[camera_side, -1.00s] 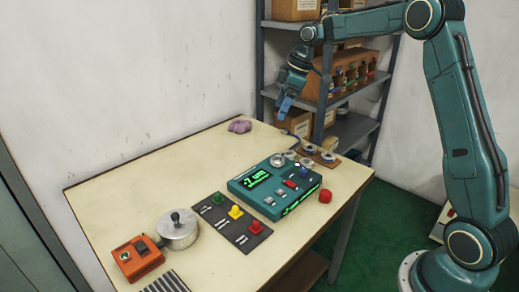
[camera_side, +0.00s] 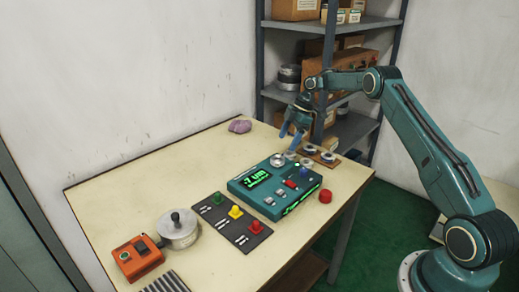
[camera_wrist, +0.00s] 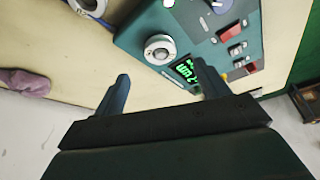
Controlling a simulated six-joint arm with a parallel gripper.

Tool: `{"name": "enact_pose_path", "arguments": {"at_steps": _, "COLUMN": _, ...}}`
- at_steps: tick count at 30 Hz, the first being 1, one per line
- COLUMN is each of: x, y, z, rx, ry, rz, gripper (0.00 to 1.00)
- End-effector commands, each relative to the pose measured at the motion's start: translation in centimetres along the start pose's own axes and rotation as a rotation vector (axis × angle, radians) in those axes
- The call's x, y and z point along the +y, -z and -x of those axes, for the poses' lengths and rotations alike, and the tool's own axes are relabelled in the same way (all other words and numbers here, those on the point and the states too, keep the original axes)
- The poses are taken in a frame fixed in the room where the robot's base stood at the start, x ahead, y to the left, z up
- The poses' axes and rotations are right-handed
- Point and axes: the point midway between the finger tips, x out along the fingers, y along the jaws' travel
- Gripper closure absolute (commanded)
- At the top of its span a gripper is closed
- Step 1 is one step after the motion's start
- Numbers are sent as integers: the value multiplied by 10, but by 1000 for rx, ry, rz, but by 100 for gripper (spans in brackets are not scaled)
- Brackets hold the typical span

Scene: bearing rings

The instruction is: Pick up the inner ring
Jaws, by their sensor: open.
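My gripper (camera_side: 289,142) is open and empty, pointing down above the far end of the table, close to the teal gauge box. In the wrist view the fingertips of my gripper (camera_wrist: 164,74) are apart, with a metal ring seat (camera_wrist: 160,49) on the gauge box seen between and beyond them. A pale ring (camera_wrist: 90,4) lies on the table at the top left of the wrist view, cut off by the frame edge. Small metal rings (camera_side: 310,149) show on a brown board in the side view. I cannot tell which one is the inner ring.
The gauge box (camera_side: 246,183) has a green display and knobs. A red button (camera_side: 325,196), a dark button panel (camera_side: 232,222), a metal pot (camera_side: 178,230), an orange box (camera_side: 138,258) and a purple cloth (camera_side: 240,126) are on the table.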

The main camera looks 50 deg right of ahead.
Motion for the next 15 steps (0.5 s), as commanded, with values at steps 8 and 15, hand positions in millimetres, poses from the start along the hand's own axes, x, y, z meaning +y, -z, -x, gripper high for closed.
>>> {"name": "enact_pose_path", "arguments": {"at_steps": 8, "x": -1, "y": 0, "z": -10, "rx": 1, "ry": 3, "rz": -2, "gripper": 26}}
{"name": "enact_pose_path", "arguments": {"at_steps": 15, "x": 0, "y": 0, "z": -25, "rx": -1, "ry": 1, "rz": -2, "gripper": 26}}
